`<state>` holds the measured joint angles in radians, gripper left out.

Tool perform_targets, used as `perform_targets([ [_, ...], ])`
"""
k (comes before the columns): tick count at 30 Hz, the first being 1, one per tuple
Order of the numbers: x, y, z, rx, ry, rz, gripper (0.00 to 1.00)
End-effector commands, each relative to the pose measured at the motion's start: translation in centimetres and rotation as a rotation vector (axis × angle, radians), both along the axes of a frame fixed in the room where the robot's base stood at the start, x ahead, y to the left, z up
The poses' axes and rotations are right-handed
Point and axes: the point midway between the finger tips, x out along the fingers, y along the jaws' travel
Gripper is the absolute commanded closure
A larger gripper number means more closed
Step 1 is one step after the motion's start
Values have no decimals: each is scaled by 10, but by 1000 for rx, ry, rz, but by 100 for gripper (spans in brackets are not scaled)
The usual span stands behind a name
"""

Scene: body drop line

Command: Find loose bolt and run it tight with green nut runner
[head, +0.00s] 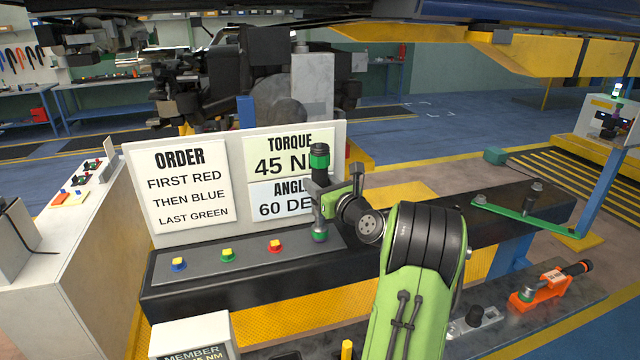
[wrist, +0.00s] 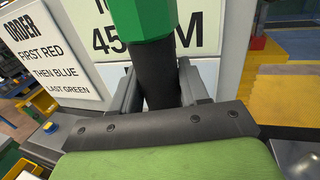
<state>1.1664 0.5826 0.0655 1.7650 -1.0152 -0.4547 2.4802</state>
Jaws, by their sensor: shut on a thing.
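The green nut runner (head: 319,158) is upright in my gripper (head: 326,190), with a green cap on top and a black body. In the wrist view, both fingers close on its black shaft (wrist: 158,88). Its lower end (head: 320,234) is over the right end of a dark grey plate (head: 225,272). I cannot tell whether it touches a bolt there. Left of it on the plate stand three yellow-topped heads with coloured collars: blue (head: 178,264), green (head: 227,255) and red (head: 275,246). I cannot see which bolt is loose.
Behind the plate stands a board (head: 236,150) with order, torque and angle signs. An orange tool (head: 548,284) lies on the lower right bench. A green bar (head: 525,220) with dark fittings lies on the dark beam at right. A white box (head: 193,335) stands in front.

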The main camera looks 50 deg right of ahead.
Motion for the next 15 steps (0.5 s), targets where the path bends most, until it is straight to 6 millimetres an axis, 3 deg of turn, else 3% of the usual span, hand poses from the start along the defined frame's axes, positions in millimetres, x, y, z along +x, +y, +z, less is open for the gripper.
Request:
perform_targets([
  [15,0,0,-2,-1,-4,1,100],
])
